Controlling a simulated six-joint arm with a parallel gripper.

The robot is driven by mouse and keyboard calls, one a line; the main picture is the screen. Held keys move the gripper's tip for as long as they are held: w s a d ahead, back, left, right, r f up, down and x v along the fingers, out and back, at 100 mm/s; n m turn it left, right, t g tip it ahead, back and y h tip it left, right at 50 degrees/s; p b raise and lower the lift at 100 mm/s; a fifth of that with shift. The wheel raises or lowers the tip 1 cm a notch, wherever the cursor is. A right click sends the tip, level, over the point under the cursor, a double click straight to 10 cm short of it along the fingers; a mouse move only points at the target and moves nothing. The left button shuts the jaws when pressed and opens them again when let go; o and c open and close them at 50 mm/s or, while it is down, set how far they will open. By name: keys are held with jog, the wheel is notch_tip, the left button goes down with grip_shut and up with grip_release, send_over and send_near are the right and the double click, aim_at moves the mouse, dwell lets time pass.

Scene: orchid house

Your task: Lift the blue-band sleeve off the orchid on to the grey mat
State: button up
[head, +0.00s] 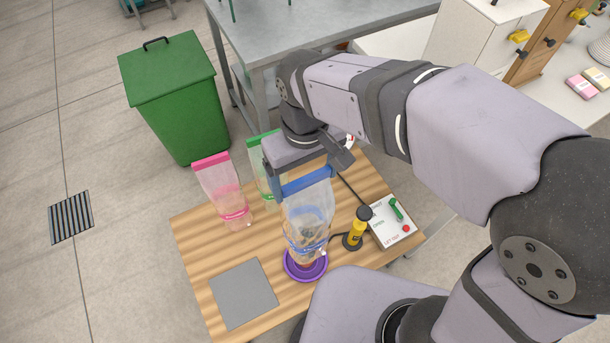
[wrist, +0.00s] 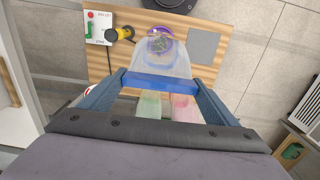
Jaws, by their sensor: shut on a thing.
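The clear blue-band sleeve (head: 308,215) hangs upright from my gripper (head: 303,182), which is shut on its blue top band. In the wrist view the band (wrist: 160,85) spans between my two fingers. The sleeve surrounds the orchid, blurred through the film; its lower end is just above or at the purple saucer (head: 291,272). I cannot tell whether it touches. The saucer also shows in the wrist view (wrist: 164,31). The grey mat (head: 243,293) lies bare on the wooden table, left of the saucer in the head view.
A pink-band sleeve (head: 223,192) and a green-band sleeve (head: 265,168) stand behind to the left. A yellow-and-black tool (head: 355,232) and a white switch panel (head: 393,221) are close on the right. A green bin (head: 178,105) stands beyond the table.

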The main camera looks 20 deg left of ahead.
jog(key=shift+r+p, duration=1.6)
jog(key=shift+r, duration=0.4)
jog(key=shift+r+p, duration=2.25)
notch_tip(320, 180, up, 5)
jog(key=p, duration=0.4)
jog(key=shift+f, duration=0.1)
